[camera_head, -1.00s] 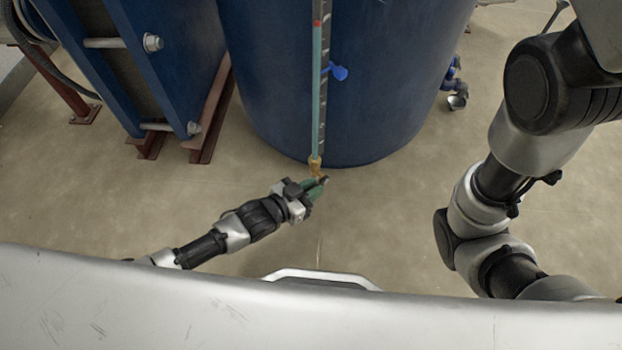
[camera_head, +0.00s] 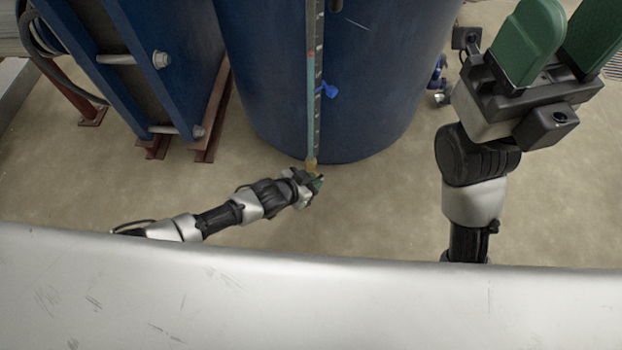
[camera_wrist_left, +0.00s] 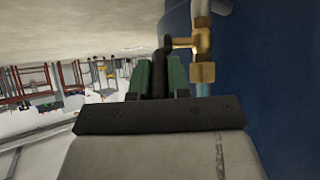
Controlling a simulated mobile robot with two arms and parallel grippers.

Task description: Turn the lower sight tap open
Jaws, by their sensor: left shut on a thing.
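The lower sight tap is a small brass fitting (camera_head: 311,163) at the foot of the sight tube (camera_head: 311,110) on the blue tank. In the left wrist view the brass tap (camera_wrist_left: 203,45) shows right of my fingers, with a dark lever (camera_wrist_left: 160,62) reaching from its stem. My left gripper (camera_head: 317,184) is at the tap, and its green fingers (camera_wrist_left: 159,78) are shut on that lever. In the head view the wrist partly hides the lever and fingers. My right gripper (camera_head: 562,25) is raised at the upper right, its green fingers apart and empty, far from the tap.
The blue tank (camera_head: 390,90) stands right behind the tap. The blue plate exchanger (camera_head: 140,60) with bolts and red feet stands at left. The floor (camera_head: 370,215) around the tap is clear.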

